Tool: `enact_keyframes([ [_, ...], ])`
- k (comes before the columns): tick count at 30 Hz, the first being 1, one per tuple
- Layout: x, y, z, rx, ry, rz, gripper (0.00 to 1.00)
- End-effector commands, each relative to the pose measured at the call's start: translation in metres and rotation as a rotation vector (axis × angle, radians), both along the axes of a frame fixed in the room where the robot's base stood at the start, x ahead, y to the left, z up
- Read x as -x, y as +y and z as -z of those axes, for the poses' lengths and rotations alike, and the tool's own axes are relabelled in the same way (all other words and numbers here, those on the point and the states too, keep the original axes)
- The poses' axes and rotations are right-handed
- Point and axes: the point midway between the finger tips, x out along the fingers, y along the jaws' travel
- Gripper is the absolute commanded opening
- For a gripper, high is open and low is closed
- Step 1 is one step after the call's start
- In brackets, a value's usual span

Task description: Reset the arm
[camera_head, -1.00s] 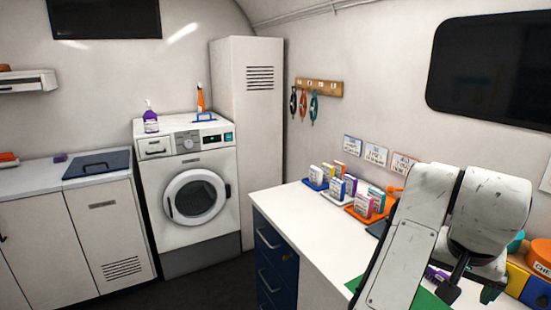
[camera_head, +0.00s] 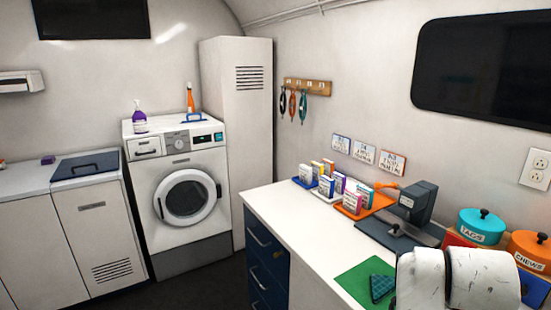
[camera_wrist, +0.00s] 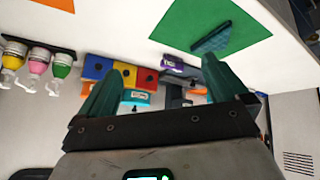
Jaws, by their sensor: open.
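My gripper (camera_wrist: 160,85) shows in the wrist view as two dark green fingers spread wide apart, with nothing between them. In the head view only the white links of my arm show at the bottom right, over the counter's near end; the gripper itself is hidden or out of frame there. A green mat (camera_head: 362,283) lies on the white counter (camera_head: 283,210) with a dark teal patterned piece (camera_head: 381,287) on it. The mat (camera_wrist: 190,20) and the piece (camera_wrist: 212,38) also show in the wrist view, apart from the fingers.
Small boxes in coloured trays (camera_head: 327,192) and a dark grey device (camera_head: 412,208) stand along the wall side of the counter. A teal TAGS jar (camera_head: 481,228) and an orange CHEWS jar (camera_head: 528,255) are at the right. A washing machine (camera_head: 180,195) stands at the back left.

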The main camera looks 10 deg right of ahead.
Motion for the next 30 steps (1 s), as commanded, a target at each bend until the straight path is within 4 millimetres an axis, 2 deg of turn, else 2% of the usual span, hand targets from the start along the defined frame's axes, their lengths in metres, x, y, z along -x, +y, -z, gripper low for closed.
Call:
enact_keyframes([
  [1, 0.008, 0.000, 0.015, 0.022, 0.014, -0.039, 1.00],
  [5, 0.022, 0.013, 0.049, 0.043, 0.027, -0.161, 1.00],
  [12, 0.065, 0.058, 0.117, -0.016, 0.067, -0.381, 1.00],
  [18, 0.105, 0.102, 0.158, -0.120, 0.089, -0.507, 1.00],
  [24, 0.144, 0.142, 0.188, -0.233, 0.106, -0.586, 1.00],
  [25, 0.151, 0.138, 0.207, -0.235, 0.136, -0.575, 1.00],
  [30, 0.192, 0.131, 0.262, -0.269, 0.280, -0.544, 1.00],
])
